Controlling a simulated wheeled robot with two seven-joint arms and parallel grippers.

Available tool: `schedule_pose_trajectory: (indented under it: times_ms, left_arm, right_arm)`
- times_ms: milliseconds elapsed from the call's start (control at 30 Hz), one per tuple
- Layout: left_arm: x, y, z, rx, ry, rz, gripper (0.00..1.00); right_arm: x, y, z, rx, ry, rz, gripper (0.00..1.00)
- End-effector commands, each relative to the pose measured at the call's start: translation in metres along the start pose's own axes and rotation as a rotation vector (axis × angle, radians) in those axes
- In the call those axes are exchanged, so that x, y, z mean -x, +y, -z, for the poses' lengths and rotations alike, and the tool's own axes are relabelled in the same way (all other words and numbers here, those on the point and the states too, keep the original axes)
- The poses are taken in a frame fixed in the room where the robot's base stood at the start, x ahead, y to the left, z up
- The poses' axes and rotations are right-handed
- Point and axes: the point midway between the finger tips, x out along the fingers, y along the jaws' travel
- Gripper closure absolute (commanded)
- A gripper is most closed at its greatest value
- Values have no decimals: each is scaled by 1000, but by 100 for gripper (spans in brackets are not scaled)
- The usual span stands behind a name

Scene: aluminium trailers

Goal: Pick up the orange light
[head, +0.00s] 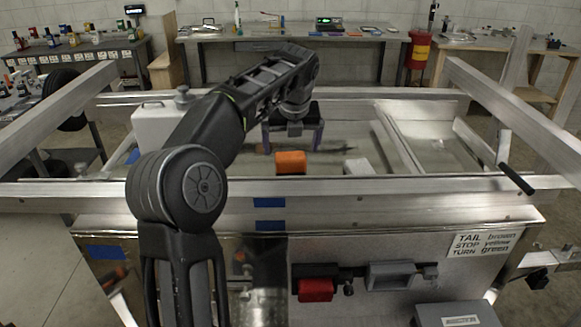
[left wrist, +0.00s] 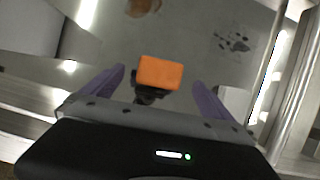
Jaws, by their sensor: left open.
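The orange light (head: 291,162) is a small block-shaped lamp on the trailer bed, just behind the front rail in the head view. It also shows in the left wrist view (left wrist: 160,72), with a dark part under it. My left gripper (head: 293,140) is above and behind the light in the head view, pointing down. In the left wrist view its two purple fingers (left wrist: 158,82) are spread apart, one on each side of the light. Nothing is held, and I cannot tell any contact. My right gripper is not in view.
A white box (head: 158,127) stands on the trailer at left. A pale block (head: 357,166) lies right of the light. The trailer's front rail (head: 400,198) is a near edge. A red lamp (head: 315,289) is mounted on the front panel. Workbenches line the back wall.

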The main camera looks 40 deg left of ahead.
Motion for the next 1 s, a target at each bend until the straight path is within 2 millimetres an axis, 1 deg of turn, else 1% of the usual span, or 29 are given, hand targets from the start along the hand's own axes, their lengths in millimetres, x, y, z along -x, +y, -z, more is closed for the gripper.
schedule_pose_trajectory:
  times_ms: [167,300,400,1000]
  left_arm:
    - [-20,1,0,0,5,-3,2]
    - [-41,0,0,1,4,-2,2]
    - [-49,0,0,1,3,-1,2]
    - [-50,0,0,1,1,0,2]
  right_arm:
    - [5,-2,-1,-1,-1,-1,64]
    - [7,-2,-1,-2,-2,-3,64]
    - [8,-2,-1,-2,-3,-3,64]
    - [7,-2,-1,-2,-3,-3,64]
